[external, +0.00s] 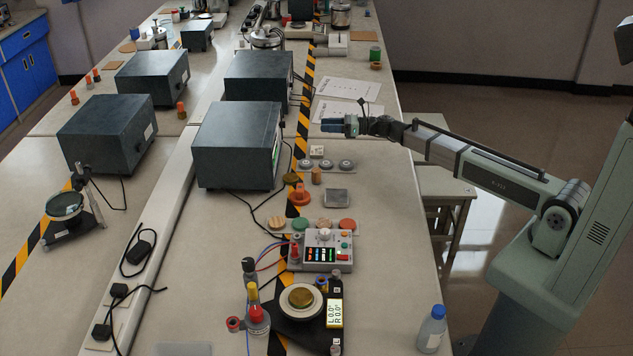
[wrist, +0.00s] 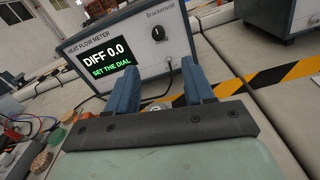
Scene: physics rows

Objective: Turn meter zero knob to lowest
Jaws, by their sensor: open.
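The heat flow meter (wrist: 125,45) is a dark-topped box with a light front panel in the wrist view. Its screen (wrist: 107,59) reads "DIFF 0.0" and "SET THE DIAL". A round black knob (wrist: 158,33) sits on the panel's right side, under the brand name; its setting is too small to read. In the external view the meter appears to be the nearer grey box (external: 238,140), its front mostly turned away and the knob hidden. My gripper (wrist: 160,80) is open and empty, fingers toward the panel, apart from the knob. In the external view my gripper (external: 328,125) is right of the box.
Another grey box (external: 258,75) stands behind the meter; it also shows in the wrist view (wrist: 268,15). Cables (external: 265,200) trail by the meter. A small control box (external: 327,250), discs and weights stand nearer the camera. Papers (external: 345,88) lie flat behind my gripper.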

